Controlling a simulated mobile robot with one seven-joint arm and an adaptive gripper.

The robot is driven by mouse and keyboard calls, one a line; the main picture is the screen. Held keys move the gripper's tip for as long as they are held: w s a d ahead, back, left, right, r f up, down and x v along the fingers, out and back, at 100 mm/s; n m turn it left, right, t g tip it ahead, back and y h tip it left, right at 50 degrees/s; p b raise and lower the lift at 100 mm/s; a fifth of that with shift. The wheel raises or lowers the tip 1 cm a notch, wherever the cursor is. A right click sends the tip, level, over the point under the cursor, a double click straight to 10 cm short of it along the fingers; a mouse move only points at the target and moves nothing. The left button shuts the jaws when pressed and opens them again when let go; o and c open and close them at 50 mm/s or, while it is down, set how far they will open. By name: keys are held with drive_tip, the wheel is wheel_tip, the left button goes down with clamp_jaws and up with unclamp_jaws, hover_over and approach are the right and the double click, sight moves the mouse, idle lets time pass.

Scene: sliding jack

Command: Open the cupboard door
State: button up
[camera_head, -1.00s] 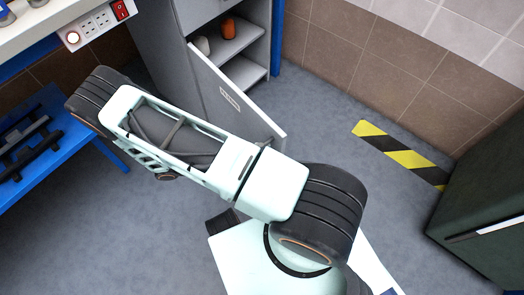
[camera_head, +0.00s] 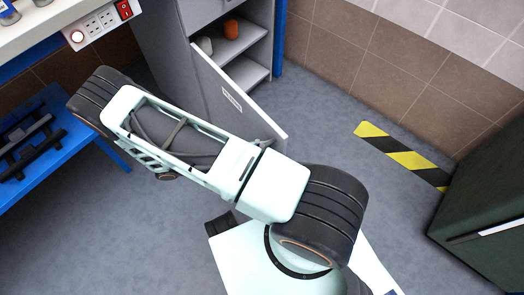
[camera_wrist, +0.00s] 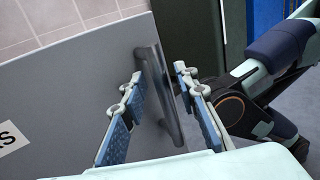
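The grey cupboard door (camera_head: 235,95) stands swung out from the cupboard (camera_head: 165,60), so the shelves inside show. In the wrist view the door (camera_wrist: 75,90) fills the left side, with part of a white label at its edge. Its grey bar handle (camera_wrist: 166,100) runs upright there. My gripper (camera_wrist: 160,76) is open, with one finger on each side of the handle and gaps visible between fingers and bar.
An orange pot (camera_head: 231,28) stands on the cupboard's upper shelf. A blue table (camera_head: 50,140) is at the left, under a white worktop (camera_head: 40,35). A dark green cabinet (camera_head: 490,200) stands at the right. Grey floor around the yellow-black strip (camera_head: 400,155) is clear.

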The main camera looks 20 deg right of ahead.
drive_tip(key=v, duration=1.2)
drive_tip(key=shift+a, duration=0.15)
idle(0.3)
